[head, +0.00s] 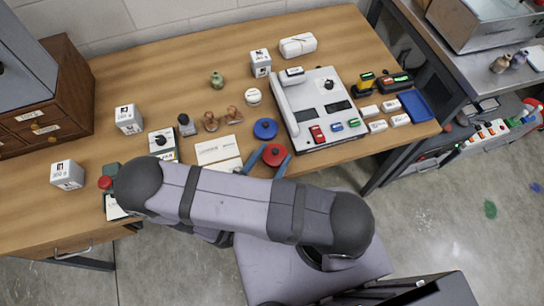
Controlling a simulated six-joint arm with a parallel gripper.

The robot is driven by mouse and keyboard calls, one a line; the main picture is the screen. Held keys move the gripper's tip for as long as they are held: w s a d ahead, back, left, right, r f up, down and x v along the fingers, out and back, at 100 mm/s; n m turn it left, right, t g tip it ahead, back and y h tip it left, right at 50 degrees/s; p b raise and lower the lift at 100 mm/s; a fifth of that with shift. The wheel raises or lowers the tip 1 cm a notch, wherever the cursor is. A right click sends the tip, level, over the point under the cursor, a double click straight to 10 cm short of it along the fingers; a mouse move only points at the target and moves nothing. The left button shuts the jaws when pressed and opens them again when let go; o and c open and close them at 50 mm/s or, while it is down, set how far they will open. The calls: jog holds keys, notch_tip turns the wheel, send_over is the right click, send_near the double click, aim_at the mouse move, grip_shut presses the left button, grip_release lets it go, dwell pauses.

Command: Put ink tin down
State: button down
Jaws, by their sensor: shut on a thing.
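A round red ink tin (274,154) is near the table's front edge, just left of the grey machine. My gripper (269,161) is shut on it, with one blue-grey finger on each side. I cannot tell whether the tin touches the table or hangs just above it. A similar blue tin (265,128) stands just behind the red one, close to it. My arm hides the table's front edge to the left of the gripper.
The grey machine (310,88) stands right of the tins. White cards (217,150) and wooden-handled stamps (222,119) lie to the left. A small white-lidded jar (253,96) is behind the blue tin. Bare wood (175,85) shows at the back left.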

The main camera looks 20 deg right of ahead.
aim_at(270, 160)
jog(key=c, duration=0.7)
grip_release()
jog(key=shift+f, duration=0.1)
jog(key=v, duration=0.2)
jog(key=b+v, duration=0.1)
jog(key=v, duration=0.1)
jog(key=b+v, duration=0.1)
jog(key=v, duration=0.1)
jog(key=shift+a+f, duration=0.2)
jog(key=shift+f, duration=0.05)
jog(key=shift+o, duration=0.4)
jog(key=shift+s+a+r, duration=0.15)
jog(key=shift+s+a, duration=0.2)
jog(key=shift+s, duration=0.1)
